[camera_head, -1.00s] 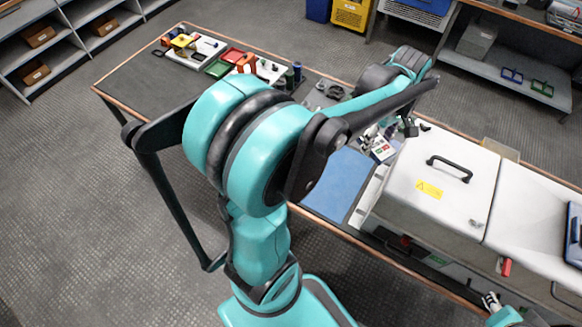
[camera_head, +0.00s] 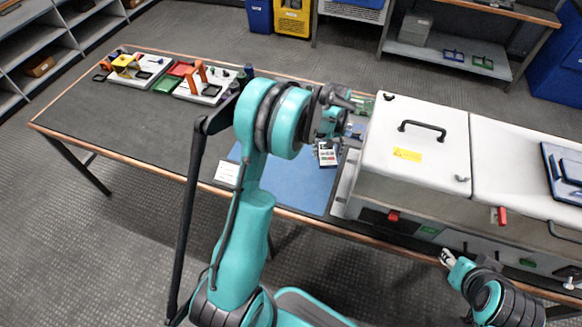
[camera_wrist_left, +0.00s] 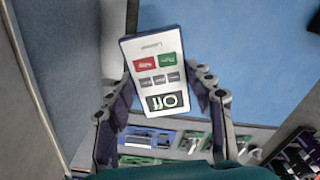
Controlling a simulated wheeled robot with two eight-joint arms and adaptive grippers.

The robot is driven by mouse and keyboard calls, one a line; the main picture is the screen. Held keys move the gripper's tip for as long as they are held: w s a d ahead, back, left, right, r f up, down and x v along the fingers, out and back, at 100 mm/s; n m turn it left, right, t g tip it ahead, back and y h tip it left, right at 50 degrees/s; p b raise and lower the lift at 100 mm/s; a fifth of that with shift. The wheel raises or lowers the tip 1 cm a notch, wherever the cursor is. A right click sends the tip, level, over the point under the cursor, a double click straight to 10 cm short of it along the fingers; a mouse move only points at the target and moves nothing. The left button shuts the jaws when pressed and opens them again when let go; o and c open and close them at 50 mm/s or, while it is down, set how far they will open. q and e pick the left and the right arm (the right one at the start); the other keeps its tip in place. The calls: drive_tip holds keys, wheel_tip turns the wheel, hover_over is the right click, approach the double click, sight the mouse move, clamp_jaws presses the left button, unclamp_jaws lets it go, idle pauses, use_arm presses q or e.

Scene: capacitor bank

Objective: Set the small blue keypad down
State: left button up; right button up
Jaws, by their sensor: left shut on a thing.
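The small keypad (camera_head: 328,153) has a white face, dark blue edges, a red and a green button and a panel reading "Off" in the left wrist view (camera_wrist_left: 155,72). My left gripper (camera_wrist_left: 165,105) is shut on it, one finger at each side. The keypad is tilted and appears above or beside the right part of the blue mat (camera_head: 290,185); I cannot tell its exact height. My left arm hides part of the mat in the head view. My right gripper (camera_head: 447,258) is low at the right, in front of the bench; its finger gap is unclear.
A large white cabinet (camera_head: 385,170) with a black handle stands right of the mat. A white card (camera_head: 229,173) lies at the mat's left side. Boards with padlocks and coloured parts (camera_head: 135,68) lie at the back left.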

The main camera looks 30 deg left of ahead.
use_arm(q)
drive_tip(key=b, duration=0.3)
hover_over(299, 173)
wheel_tip(299, 173, down, 6)
drive_tip(key=shift+r, duration=0.15)
wheel_tip(299, 173, down, 4)
drive_tip(key=shift+f+b, duration=0.1)
drive_tip(key=shift+b, duration=0.75)
drive_tip(key=shift+s, duration=0.1)
drive_tip(key=o, duration=0.8)
drive_tip(key=shift+f, duration=0.1)
drive_tip(key=shift+c, duration=0.2)
drive_tip(key=o, duration=0.4)
drive_tip(key=shift+o, duration=0.2)
